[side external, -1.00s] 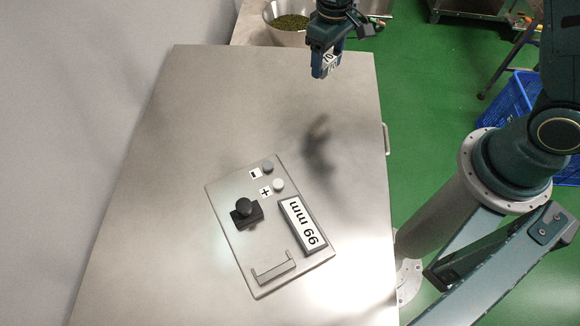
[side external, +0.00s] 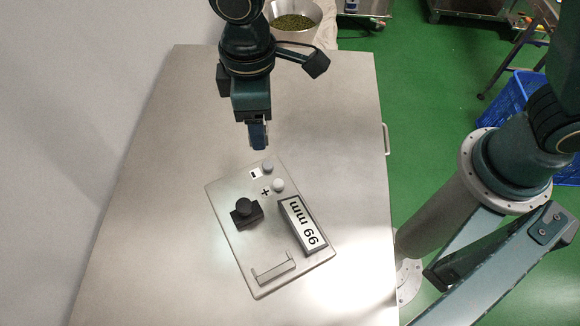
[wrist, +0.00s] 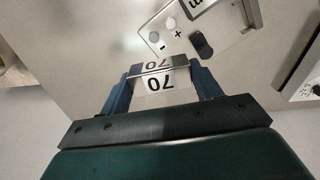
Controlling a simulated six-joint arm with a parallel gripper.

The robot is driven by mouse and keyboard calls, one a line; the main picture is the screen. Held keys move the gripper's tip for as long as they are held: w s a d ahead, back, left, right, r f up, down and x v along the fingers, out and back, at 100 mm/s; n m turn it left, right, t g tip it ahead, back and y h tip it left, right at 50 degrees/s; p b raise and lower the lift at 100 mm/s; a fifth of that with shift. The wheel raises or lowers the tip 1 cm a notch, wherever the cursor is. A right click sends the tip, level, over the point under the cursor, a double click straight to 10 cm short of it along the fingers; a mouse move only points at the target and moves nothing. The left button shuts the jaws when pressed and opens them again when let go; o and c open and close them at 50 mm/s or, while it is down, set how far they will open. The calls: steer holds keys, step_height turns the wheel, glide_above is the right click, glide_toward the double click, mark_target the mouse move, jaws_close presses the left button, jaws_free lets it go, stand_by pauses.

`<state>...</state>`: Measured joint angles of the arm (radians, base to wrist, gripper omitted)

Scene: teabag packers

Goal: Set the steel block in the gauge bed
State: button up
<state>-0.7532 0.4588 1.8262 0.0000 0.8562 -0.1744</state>
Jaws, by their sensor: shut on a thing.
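The steel block (wrist: 154,86) shows in the wrist view with a white "70" label and a bright metal edge. It sits between the two blue fingers of my gripper (wrist: 160,74), which is shut on it. In the side view my gripper (side external: 258,146) hangs above the table, just behind the gauge plate (side external: 240,255); the block is hidden there. A low U-shaped bracket (side external: 275,268), seemingly the gauge bed, stands empty at the plate's front.
The plate carries a black knob (side external: 245,210), a grey button (side external: 268,165) by a minus sign and a white button (side external: 278,185) by a plus sign. The steel table (side external: 150,200) is bare around the plate. A bowl of green leaves (side external: 292,22) stands behind.

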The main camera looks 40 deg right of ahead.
steer(key=s+a+r+n, duration=0.5)
steer(key=s+a, duration=0.5)
steer(key=s, duration=0.1)
steer(key=shift+s, duration=0.4)
steer(key=shift+f, duration=0.15)
glide_above(264, 248)
step_height(264, 248, down, 16)
steer(key=shift+w+a+r, duration=0.1)
steer(key=shift+r, duration=0.1)
steer(key=shift+f, duration=2.1)
steer(key=shift+f, duration=0.15)
steer(key=o, duration=1.1)
